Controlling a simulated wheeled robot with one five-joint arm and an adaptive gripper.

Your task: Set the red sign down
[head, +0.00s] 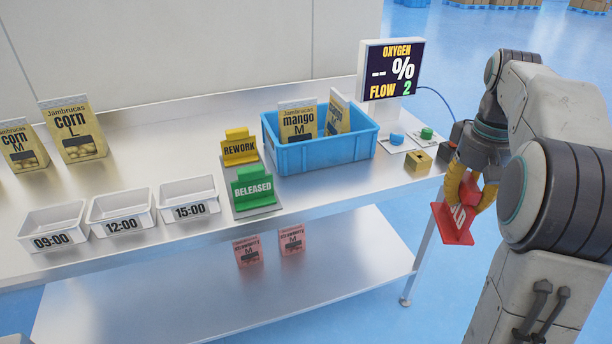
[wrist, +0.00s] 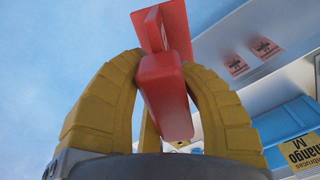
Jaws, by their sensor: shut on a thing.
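The red sign (head: 455,220) is in my gripper (head: 466,190), which is shut on it with its yellow fingers. The lettering shows only in part, ending in "LD". In the head view my gripper and the sign are beyond the right end of the table, near its front corner, and look clear of any surface. Part of the sign is hidden behind the fingers.
A green RELEASED sign (head: 253,188) and a yellow REWORK sign (head: 240,148) stand on grey plates. A blue crate (head: 330,155) holds mango pouches. Trays marked with times (head: 122,212) are at left. A brass-coloured block (head: 418,161) and buttons sit near the right end. Pink pouches (head: 292,239) stand on the lower shelf.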

